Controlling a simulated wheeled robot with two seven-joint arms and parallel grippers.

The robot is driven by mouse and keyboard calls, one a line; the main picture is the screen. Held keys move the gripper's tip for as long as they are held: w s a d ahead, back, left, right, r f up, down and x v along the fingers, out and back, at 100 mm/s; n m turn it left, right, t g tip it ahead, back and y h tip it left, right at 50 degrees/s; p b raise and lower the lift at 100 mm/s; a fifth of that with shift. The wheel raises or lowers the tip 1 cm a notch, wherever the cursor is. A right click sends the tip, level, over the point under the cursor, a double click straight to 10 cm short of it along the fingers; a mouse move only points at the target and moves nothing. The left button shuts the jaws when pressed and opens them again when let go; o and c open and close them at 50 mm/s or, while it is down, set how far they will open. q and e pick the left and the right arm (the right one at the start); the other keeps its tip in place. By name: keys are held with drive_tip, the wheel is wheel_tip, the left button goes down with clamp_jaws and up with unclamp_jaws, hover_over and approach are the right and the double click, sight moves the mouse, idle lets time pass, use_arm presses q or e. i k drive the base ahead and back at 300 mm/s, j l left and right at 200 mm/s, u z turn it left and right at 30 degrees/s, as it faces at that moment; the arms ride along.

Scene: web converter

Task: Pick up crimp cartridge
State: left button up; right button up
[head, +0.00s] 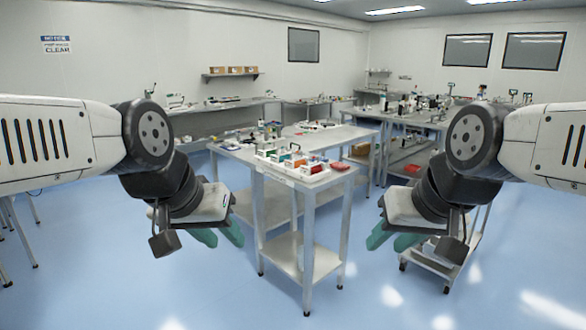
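Several small white-and-coloured blocks (298,163) stand in a row near the front edge of the steel workbench (308,182) ahead of me. My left gripper (222,239) is open and empty, left of the bench and nearer to me. My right gripper (388,243) is open and empty, right of the bench. Both are apart from the blocks.
The bench has a lower shelf (290,250). A low wheeled cart (432,262) stands at the right, partly behind my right arm. More benches with equipment (420,112) stand behind. A wall shelf (231,75) holds boxes. The blue floor (210,295) in front is clear.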

sight(309, 170)
drive_tip(key=i+l+u, duration=0.4)
drive_tip(key=i+l, duration=0.25)
drive_tip(key=i, duration=0.4)
drive_tip(key=i+l+u, duration=0.45)
drive_tip(key=i+l, duration=0.5)
